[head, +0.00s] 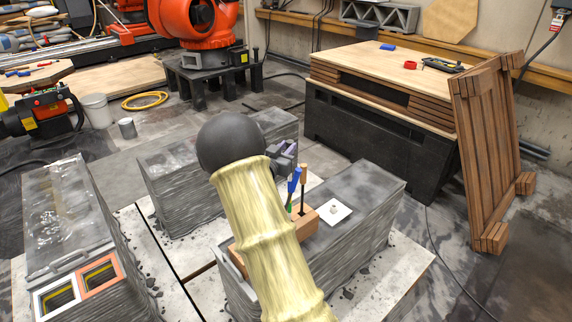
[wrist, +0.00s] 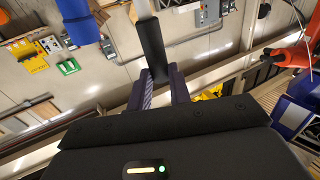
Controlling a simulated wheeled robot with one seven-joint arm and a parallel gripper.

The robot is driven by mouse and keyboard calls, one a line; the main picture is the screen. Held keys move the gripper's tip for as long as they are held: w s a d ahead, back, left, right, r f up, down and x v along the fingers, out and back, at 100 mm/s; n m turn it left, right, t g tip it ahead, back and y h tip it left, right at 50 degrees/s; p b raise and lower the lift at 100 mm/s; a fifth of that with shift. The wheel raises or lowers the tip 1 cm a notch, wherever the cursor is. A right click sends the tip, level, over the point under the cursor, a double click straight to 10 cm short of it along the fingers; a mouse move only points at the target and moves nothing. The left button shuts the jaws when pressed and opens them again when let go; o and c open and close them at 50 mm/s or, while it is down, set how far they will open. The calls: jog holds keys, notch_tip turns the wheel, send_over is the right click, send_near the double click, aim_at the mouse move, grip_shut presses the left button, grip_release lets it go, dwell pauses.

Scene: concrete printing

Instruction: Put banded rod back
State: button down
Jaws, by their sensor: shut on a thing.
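My gripper (wrist: 163,88) is shut on a rod (wrist: 151,50), dark grey where the fingers hold it and pale at the top of the wrist picture. In the head view my gripper (head: 289,149) is just above and beside a wooden block (head: 306,225), and I cannot make out the held rod for certain there. My arm hides much of the block. A blue piece (wrist: 76,22) also shows at the wrist view's upper left.
The block rests on a grey layered concrete piece (head: 365,190), beside a white square (head: 333,211) with a small lump on it. Another concrete piece (head: 165,185) stands behind my arm. A workbench (head: 385,75) and leaning wooden panel (head: 490,140) are at the right.

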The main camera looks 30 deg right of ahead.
jog(key=shift+f, duration=1.85)
jog(key=shift+f, duration=0.1)
jog(key=c, duration=1.3)
grip_release()
jog(key=shift+f, duration=0.1)
jog(key=shift+s, duration=0.1)
jog(key=b+v, duration=0.2)
jog(key=v, duration=1)
